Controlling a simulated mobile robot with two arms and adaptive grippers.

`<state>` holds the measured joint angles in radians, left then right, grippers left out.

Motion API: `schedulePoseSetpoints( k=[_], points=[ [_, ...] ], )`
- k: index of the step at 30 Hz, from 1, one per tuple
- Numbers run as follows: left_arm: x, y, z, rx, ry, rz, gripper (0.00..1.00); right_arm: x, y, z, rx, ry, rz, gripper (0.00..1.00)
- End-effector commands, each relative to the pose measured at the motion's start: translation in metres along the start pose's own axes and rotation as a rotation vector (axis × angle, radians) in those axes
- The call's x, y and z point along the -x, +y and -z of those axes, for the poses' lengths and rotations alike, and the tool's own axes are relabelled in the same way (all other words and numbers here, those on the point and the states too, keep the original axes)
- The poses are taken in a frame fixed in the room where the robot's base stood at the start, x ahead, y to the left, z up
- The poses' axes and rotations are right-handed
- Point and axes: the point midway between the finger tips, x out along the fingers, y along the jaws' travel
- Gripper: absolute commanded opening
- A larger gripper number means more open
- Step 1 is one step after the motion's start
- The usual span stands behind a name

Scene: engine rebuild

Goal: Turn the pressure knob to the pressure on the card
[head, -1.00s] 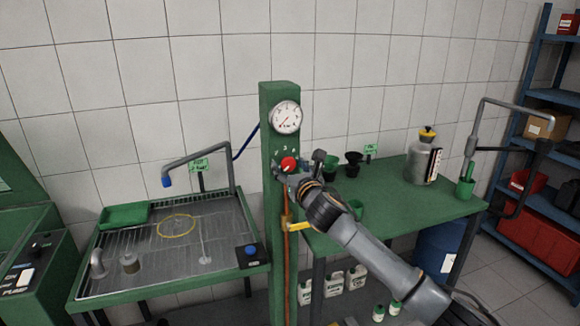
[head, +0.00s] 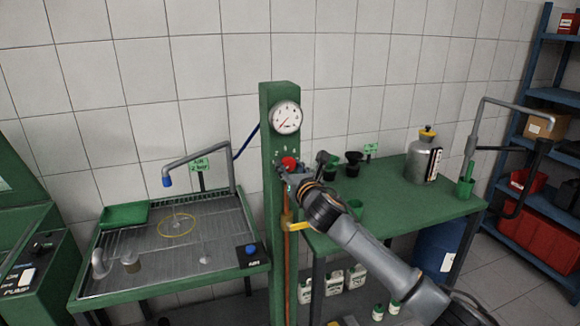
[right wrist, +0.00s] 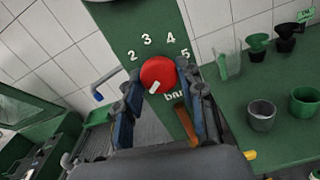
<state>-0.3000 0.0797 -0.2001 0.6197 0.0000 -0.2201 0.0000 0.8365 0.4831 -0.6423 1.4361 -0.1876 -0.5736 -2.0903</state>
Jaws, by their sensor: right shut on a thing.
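The red pressure knob (head: 289,162) is on the green post (head: 280,200), below a round white gauge (head: 286,117). The gauge's red needle points to the lower left. In the right wrist view the knob (right wrist: 157,73) has a white mark pointing down and left, below the printed 2. The numbers 2 to 5 and "bar" are printed around it. My right gripper (head: 289,171) is shut on the knob, with one finger on each side in the right wrist view. The green card (head: 200,165) reads "AIR 2 bar". My left gripper is not in view.
A sink bench (head: 75,277) with a grated basin stands left of the post. A green table (head: 400,205) with black funnels (head: 353,163), green cups (head: 356,209) and a metal canister (head: 420,160) is on the right. A yellow lever (head: 299,226) sticks out from the post below the knob.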

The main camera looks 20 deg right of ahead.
Motion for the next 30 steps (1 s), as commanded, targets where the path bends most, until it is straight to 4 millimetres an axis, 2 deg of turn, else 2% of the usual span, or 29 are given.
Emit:
schedulePoseSetpoints(
  k=[12, 30],
  points=[
    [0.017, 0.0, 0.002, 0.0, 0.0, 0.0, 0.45, 0.0, 0.001, 0.0, -0.368, 0.002, 0.001, 0.07],
    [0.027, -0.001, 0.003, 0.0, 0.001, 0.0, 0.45, 0.0, 0.002, -0.001, -0.939, 0.001, 0.001, 0.07]
  ],
)
